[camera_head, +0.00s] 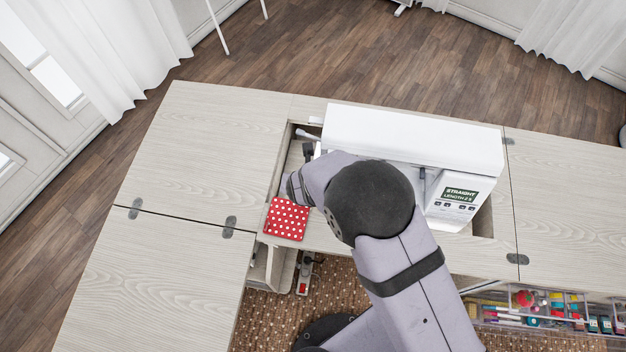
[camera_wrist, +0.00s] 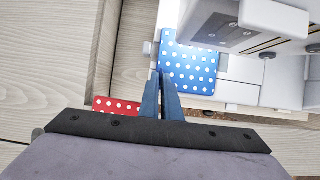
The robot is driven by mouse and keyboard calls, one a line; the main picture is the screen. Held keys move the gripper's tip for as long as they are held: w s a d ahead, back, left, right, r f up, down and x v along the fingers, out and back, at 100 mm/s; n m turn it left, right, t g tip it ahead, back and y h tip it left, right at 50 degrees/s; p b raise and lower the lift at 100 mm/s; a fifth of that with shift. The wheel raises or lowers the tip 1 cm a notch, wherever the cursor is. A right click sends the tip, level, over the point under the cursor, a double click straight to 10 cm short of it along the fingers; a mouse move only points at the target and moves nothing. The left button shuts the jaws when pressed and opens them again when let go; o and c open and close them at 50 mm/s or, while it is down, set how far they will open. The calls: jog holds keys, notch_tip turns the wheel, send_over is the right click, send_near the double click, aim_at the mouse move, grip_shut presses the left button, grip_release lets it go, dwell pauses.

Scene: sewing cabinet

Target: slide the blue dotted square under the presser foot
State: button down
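The blue dotted square (camera_wrist: 190,62) lies flat on the white sewing machine bed in the wrist view. In the head view my arm hides it. My gripper (camera_wrist: 160,72) has its two dark blue fingers together at the tips, at the left edge of the blue square. I cannot tell whether the tips touch the square or hover over it. The white sewing machine (camera_head: 415,135) stands in the cabinet opening, and its head's underside (camera_wrist: 226,32) overhangs just right of the square. I cannot clearly make out the presser foot.
A red dotted square (camera_head: 286,219) lies on the cabinet top left of my arm, and its edge shows in the wrist view (camera_wrist: 115,105). The wooden cabinet top (camera_head: 215,130) is clear on the left. A clear tray of sewing supplies (camera_head: 545,305) is at the lower right.

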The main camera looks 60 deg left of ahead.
jog(key=shift+w+a+r+p, duration=0.1)
jog(key=shift+w+a+p, duration=0.35)
jog(key=shift+p, duration=0.35)
jog(key=shift+w+a, duration=0.1)
jog(key=shift+a, duration=0.05)
dwell(0.3)
jog(key=c, duration=1.9)
grip_release()
jog(key=v, duration=0.7)
